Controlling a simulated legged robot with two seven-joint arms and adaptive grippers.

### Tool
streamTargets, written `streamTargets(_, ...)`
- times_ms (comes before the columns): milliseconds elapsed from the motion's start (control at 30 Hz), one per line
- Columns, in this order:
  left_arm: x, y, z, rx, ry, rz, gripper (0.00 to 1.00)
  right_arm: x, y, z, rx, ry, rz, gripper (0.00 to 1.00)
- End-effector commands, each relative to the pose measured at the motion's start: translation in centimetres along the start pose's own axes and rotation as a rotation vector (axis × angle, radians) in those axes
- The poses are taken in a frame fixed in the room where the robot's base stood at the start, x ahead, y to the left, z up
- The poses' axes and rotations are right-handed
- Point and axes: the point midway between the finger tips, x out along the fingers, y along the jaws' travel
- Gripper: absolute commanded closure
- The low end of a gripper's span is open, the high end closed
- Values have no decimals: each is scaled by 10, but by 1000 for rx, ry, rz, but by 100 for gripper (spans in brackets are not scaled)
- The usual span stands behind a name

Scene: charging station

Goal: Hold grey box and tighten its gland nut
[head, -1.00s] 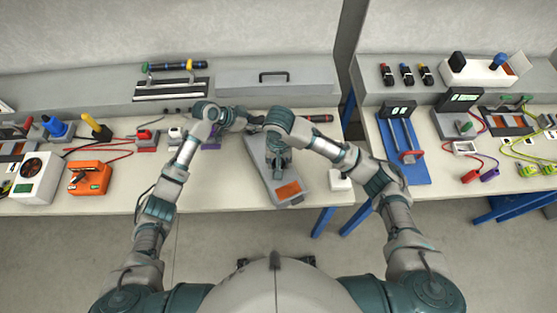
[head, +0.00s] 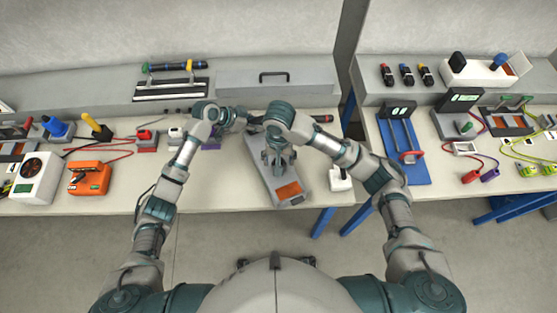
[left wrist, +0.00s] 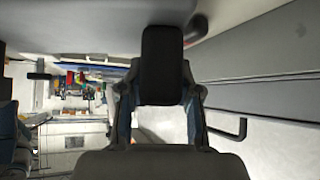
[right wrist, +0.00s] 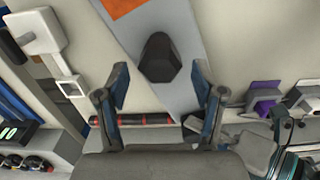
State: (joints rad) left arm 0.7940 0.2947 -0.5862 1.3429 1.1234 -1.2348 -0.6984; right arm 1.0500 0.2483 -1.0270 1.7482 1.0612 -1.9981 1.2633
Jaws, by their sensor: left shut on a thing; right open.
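The grey box (head: 289,201) is a long slab with an orange label, lying at a slant on the bench. In the right wrist view the grey box (right wrist: 140,18) runs past a dark, six-sided piece (right wrist: 160,58), perhaps the gland nut, between my right fingers. My right gripper (right wrist: 162,88) is open, pointing down above the box, with its fingers apart from the piece; it hides that spot in the head view (head: 277,160). My left gripper (head: 240,118) is at the box's far end. In the left wrist view it is shut on a black piece (left wrist: 162,65); how that joins the box is unclear.
A red-and-black tool (right wrist: 145,119) lies behind the box. A white block (head: 340,180) stands close on its right. An orange device (head: 89,178) and a white fan unit (head: 37,178) are at left. A blue stand (head: 405,150) is on the right bench, across a gap.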

Motion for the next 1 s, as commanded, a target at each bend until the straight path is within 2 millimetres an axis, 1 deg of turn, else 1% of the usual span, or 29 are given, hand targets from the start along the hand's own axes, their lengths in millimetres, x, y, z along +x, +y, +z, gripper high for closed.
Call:
streamTargets(33, 0, 0, 0, -1, -1, 0, 95, -11, -1, -1, -2, 5, -2, 32)
streamTargets(200, 0, 0, 0, -1, -1, 0, 95, -51, 0, -2, 0, 8, 1, 32)
streamTargets(300, 0, 0, 0, -1, -1, 0, 95, -71, 0, -2, -1, 6, 1, 32)
streamTargets(433, 0, 0, 1, -1, -1, 0, 95, -90, 0, -2, -1, 4, 0, 32)
streamTargets(600, 0, 0, 1, -1, -1, 0, 95, -99, -1, -1, 0, 1, 0, 32)
streamTargets(1000, 0, 0, 1, -1, -1, -1, 95, -99, -1, -1, 0, 0, 0, 32)
